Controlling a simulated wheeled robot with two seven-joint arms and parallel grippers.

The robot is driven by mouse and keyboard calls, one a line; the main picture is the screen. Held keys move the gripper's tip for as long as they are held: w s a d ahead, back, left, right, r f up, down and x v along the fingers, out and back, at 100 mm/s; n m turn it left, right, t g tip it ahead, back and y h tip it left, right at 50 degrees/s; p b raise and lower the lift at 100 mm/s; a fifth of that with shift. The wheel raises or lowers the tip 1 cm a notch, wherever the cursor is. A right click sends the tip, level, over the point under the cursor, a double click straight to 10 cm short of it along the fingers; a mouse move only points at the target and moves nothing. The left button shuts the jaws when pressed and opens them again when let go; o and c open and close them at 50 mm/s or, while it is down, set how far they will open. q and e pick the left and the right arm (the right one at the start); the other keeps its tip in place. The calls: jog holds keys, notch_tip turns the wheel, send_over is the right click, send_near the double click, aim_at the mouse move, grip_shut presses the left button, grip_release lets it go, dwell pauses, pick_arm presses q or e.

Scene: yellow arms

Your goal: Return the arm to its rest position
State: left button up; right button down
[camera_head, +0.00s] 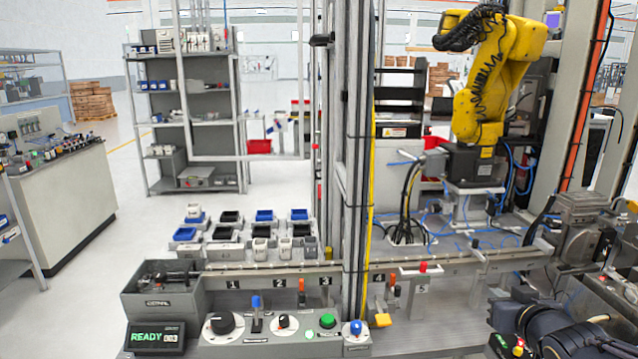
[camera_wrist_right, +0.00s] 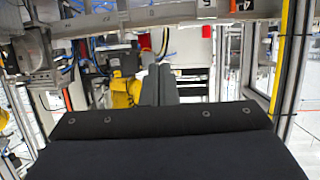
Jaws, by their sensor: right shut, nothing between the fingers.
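My right arm (camera_head: 560,330) shows as dark rounded parts in the lower right corner of the head view. It is beside the grey machine bench, at its right front. In the right wrist view my right gripper (camera_wrist_right: 160,84) shows two grey fingers lying side by side, shut with nothing between them. The black gripper body fills the lower part of that view. My left arm and left gripper are not in the head view.
A control panel (camera_head: 285,336) with knobs and buttons and a grey bin (camera_head: 162,300) stand in front. Small trays (camera_head: 230,217) sit behind. Metal posts (camera_head: 352,150) rise mid-view. A yellow robot arm (camera_head: 490,75) stands at the back right. Open floor (camera_head: 130,220) lies left.

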jog(key=s+a+f+g+y, duration=0.1)
jog(key=s+a, duration=0.3)
jog(key=s, duration=0.5)
jog(key=s+a+f+m+g+y, duration=0.1)
jog(key=s+a+f+g, duration=0.3)
jog(key=s, duration=0.6)
jog(key=s+a+f+g+y, duration=0.2)
jog(key=s+a, duration=0.4)
jog(key=s, duration=0.3)
jog(key=shift+s+a+f+g, duration=0.2)
jog(key=shift+s+f+g, duration=0.15)
jog(key=shift+f+g, duration=0.3)
